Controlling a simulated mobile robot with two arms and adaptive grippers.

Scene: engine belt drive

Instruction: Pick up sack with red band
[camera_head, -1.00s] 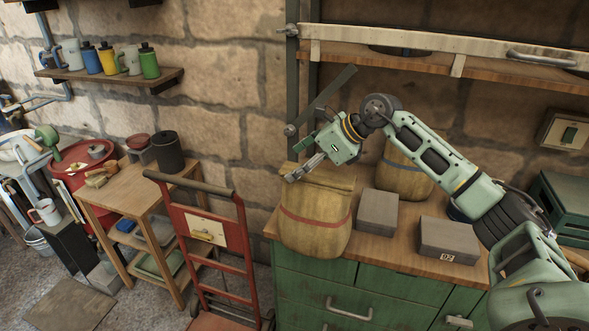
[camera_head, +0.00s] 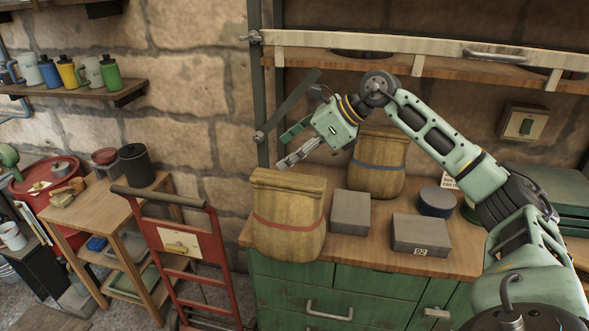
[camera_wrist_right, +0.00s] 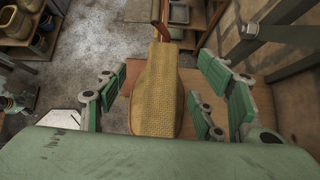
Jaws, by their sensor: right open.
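The sack with the red band (camera_head: 288,222) stands upright at the left end of the green cabinet's wooden top. It is tan, with a folded top edge and a red stripe around its middle. My right gripper (camera_head: 288,147) is open and empty, just above and behind the sack's top in the head view. In the right wrist view the tan sack (camera_wrist_right: 158,95) lies between the spread green-padded fingers of my right gripper (camera_wrist_right: 165,95), apart from them as far as I can tell. My left gripper is in neither view.
A second sack with a blue band (camera_head: 377,165) stands behind to the right. Grey boxes (camera_head: 350,212) (camera_head: 420,235) and a dark blue round tin (camera_head: 436,202) share the cabinet top (camera_head: 345,250). A red hand truck (camera_head: 190,255) stands left. A shelf (camera_head: 430,62) hangs above.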

